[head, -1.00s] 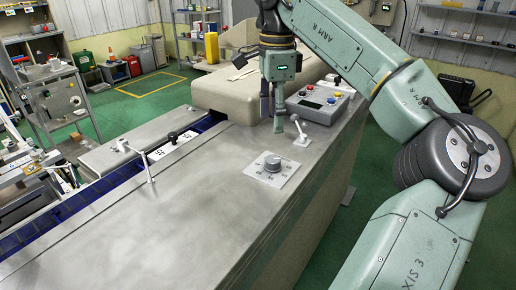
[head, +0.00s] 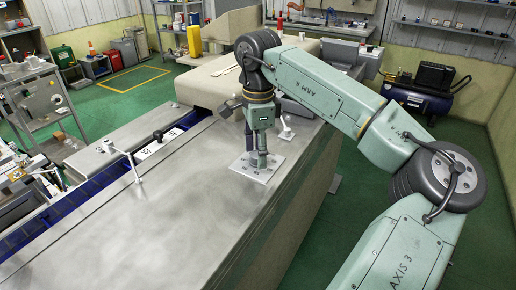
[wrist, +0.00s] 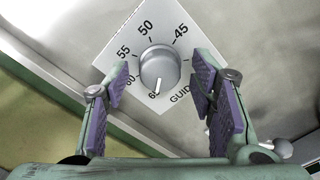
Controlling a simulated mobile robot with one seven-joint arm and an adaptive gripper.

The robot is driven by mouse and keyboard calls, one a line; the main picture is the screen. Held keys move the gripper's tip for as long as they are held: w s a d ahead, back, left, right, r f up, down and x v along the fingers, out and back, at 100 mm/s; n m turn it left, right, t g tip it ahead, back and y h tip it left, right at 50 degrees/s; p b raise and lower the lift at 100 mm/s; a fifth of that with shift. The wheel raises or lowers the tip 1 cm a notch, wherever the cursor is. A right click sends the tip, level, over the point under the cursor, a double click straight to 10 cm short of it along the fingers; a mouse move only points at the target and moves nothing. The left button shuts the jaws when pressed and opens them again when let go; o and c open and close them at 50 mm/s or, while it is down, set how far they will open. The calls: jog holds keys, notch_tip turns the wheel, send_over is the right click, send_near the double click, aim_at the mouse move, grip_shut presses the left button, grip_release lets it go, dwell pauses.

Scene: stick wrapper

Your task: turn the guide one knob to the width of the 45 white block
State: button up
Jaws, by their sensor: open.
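The guide one knob (wrist: 159,68) is a round grey knob on a white dial plate (wrist: 135,35) in the wrist view. The plate reads 45, 50, 55 and 60, with a partly hidden mark below. The knob's white pointer line points toward that lowest mark, away from 45. My gripper (wrist: 160,80) is open, its purple-padded fingers on either side of the knob; I see no contact. In the head view my gripper (head: 257,162) is over the plate (head: 267,172) and hides the knob. A white block (head: 158,146) with dark digits sits in the blue conveyor channel.
A small lever (head: 286,130) stands on the metal top just behind the plate. Another lever handle (head: 132,165) stands beside the blue conveyor (head: 88,190). The metal top (head: 150,225) in front is clear.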

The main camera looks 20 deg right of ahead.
jog(key=c, duration=1.2)
